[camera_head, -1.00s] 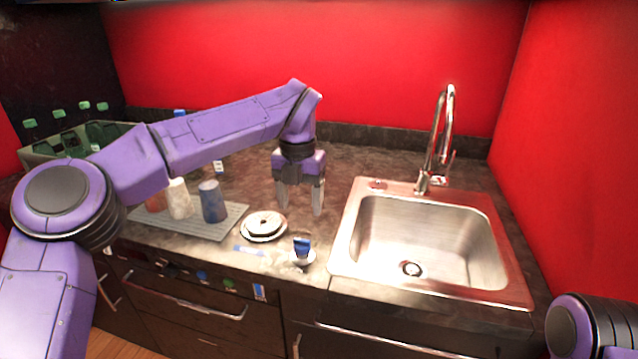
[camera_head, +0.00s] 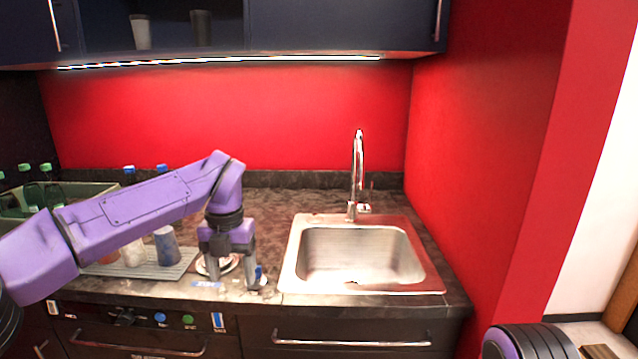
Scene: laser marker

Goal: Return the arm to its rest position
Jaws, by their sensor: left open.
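My left arm (camera_head: 150,203) reaches in from the left, over the counter. My left gripper (camera_head: 231,280) points down with its two fingers apart, and nothing shows between them. Its fingers partly cover a small white plate with a round item (camera_head: 208,268) and stand beside a small blue-and-white item (camera_head: 260,280) near the front edge. Whether the fingertips touch the counter or these items is unclear. Part of my right arm (camera_head: 528,342) shows at the bottom right; its gripper is out of view.
The sink (camera_head: 360,255) with its tall faucet (camera_head: 357,170) is right of the gripper. A grey tray (camera_head: 180,265) bears cups, including a blue cup (camera_head: 166,246). A crate (camera_head: 85,190) and bottles stand back left. Cabinets (camera_head: 330,25) hang above; a red wall (camera_head: 490,150) stands right.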

